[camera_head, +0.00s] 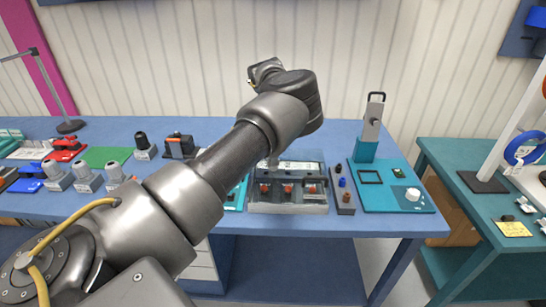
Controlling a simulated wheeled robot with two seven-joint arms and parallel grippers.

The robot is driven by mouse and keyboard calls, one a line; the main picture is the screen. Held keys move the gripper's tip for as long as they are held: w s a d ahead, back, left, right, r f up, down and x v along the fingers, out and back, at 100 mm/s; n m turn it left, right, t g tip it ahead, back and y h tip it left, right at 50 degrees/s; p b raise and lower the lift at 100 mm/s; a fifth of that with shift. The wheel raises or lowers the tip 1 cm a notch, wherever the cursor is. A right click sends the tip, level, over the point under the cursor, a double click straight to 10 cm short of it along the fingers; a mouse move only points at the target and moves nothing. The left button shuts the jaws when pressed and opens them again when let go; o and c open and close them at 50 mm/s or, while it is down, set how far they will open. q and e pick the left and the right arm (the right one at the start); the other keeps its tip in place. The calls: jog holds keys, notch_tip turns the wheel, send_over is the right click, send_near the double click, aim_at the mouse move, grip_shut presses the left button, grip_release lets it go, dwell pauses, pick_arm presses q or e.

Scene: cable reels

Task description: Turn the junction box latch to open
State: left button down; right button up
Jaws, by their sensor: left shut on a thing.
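The junction box appears to be the grey box (288,208) near the front edge of the blue bench, with a few orange-red parts in its open front. My left arm reaches across from the lower left, and its forearm covers the area left of the box. I cannot tell how far the latch is turned. My right gripper is not in view.
A small holder with blue and brown pegs (343,202) stands right of the box. Beyond it is a teal board (390,200) with a tall grey-teal upright. Several grey, red and blue devices sit at the left. A green table (460,195) stands at the right.

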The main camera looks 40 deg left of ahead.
pick_arm(q)
jog(key=shift+m+p, duration=0.75)
jog(key=shift+m, duration=1.05)
jog(key=c, duration=1.5)
grip_release()
notch_tip(320, 180, up, 11)
jog(key=shift+f+b, duration=0.1)
jog(key=shift+b, duration=0.7)
